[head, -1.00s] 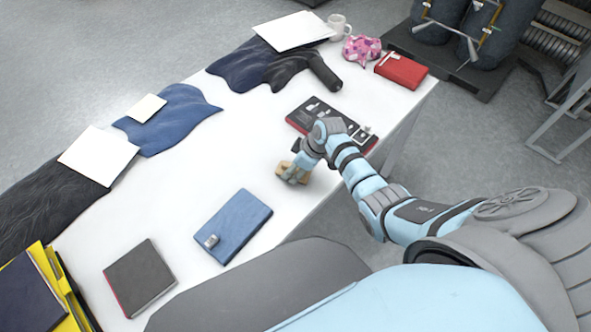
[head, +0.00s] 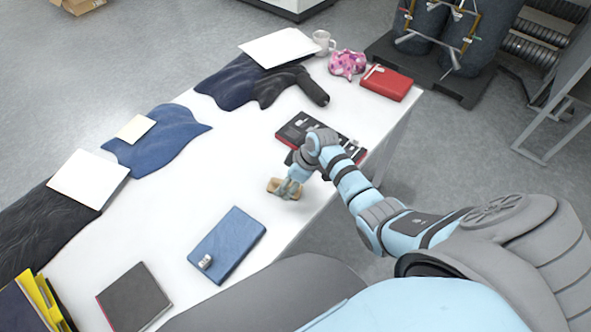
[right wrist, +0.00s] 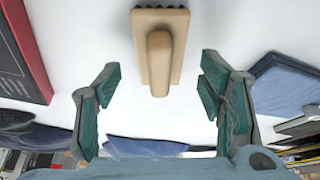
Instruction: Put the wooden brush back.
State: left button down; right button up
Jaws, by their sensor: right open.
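The wooden brush (head: 272,186) lies on the white table near its front edge. In the right wrist view the brush (right wrist: 158,50) has a flat block with a raised handle, and it lies ahead of and between the fingers. My right gripper (right wrist: 158,100) is open, with empty space between its two fingers. In the head view the right gripper (head: 290,188) is over the brush and hides part of it. The fingers do not appear to touch the brush. My left gripper is out of view.
A black-and-red case (head: 295,128) with small items lies behind my right gripper. A blue book (head: 228,243) and a dark book (head: 134,298) lie to the left. Bare table (head: 200,190) lies mid-left.

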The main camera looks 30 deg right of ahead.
jog(key=p+v, duration=0.2)
jog(key=v, duration=0.8)
